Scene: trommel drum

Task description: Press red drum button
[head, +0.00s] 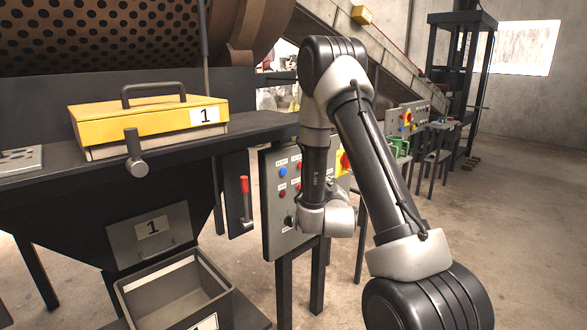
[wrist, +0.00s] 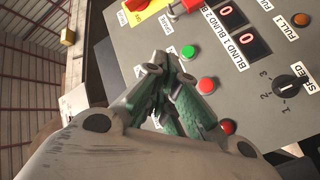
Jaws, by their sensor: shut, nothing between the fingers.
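The grey control panel (head: 272,215) stands right of the hopper and carries small blue and red buttons. In the wrist view the panel (wrist: 275,100) fills the right side. A red button (wrist: 206,85) shows just right of my gripper (wrist: 170,72), close to the fingers. Another red button (wrist: 228,126) sits below it, and a green button (wrist: 188,53) above it. I cannot read which one is labelled drum. My gripper is shut and empty; contact with the panel cannot be told. In the head view my arm hides the gripper.
A speed knob (wrist: 290,87), displays (wrist: 231,14) and a yellow plate with a red switch (wrist: 140,10) share the panel. A red-handled lever (head: 245,190) hangs left of the panel. A yellow-lidded box (head: 150,118) and a grey bin (head: 175,290) stand left. Floor is open at right.

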